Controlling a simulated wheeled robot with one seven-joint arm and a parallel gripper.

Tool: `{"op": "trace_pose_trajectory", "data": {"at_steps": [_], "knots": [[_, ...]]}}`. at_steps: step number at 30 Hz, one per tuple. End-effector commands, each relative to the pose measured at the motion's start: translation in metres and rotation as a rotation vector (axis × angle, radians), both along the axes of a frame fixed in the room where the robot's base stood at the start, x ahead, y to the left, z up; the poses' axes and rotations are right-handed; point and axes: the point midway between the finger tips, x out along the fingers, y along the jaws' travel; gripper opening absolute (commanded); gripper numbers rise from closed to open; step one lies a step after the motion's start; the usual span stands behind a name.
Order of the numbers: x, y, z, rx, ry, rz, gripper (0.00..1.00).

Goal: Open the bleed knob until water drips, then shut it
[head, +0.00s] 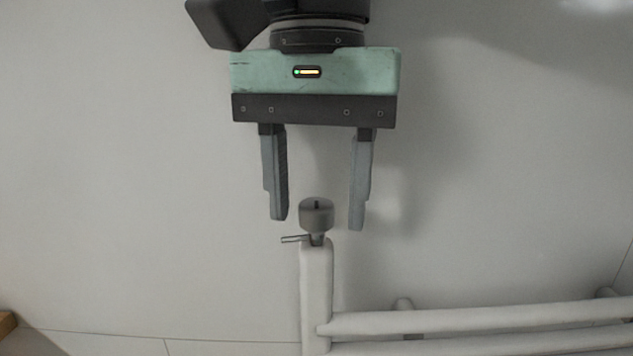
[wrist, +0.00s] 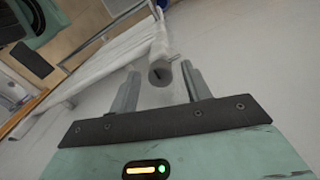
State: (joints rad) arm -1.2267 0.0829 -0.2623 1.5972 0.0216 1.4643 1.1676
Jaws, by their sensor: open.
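The bleed knob (head: 316,214) is a small dark grey cylinder with a slot on its face. It sits on top of the white upright pipe (head: 316,290), with a thin spout (head: 293,239) sticking out to the left just below it. My gripper (head: 318,224) is open and points down, with one finger on each side of the knob and a gap on both sides. In the wrist view the knob (wrist: 160,73) also shows between the two fingertips, apart from both. No water shows at the spout.
White horizontal rails (head: 480,318) run right from the upright pipe, below the knob. A pale wall or panel (head: 120,180) fills the background. A wooden edge (head: 6,322) shows at the lower left. The room left of the pipe looks clear.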

Motion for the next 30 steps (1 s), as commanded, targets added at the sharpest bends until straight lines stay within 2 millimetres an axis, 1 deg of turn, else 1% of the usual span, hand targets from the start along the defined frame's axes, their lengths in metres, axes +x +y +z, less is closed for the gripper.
{"op": "trace_pose_trajectory", "data": {"at_steps": [7,8,9,11,12,23,30], "knots": [[0.0000,0.0000,-0.0009,0.000,0.000,0.000,0.48],[0.0000,0.0000,-0.0009,0.000,0.000,0.000,0.43],[0.0000,0.0000,-0.0008,0.000,0.000,0.000,0.32],[0.0000,0.0000,-0.0008,0.000,0.000,0.000,0.15],[0.0000,0.0000,-0.0008,0.000,0.000,0.000,0.04],[0.0004,-0.0003,-0.0003,0.000,0.000,0.034,0.04],[0.0010,-0.0005,0.0003,0.000,0.000,0.166,0.04]]}}
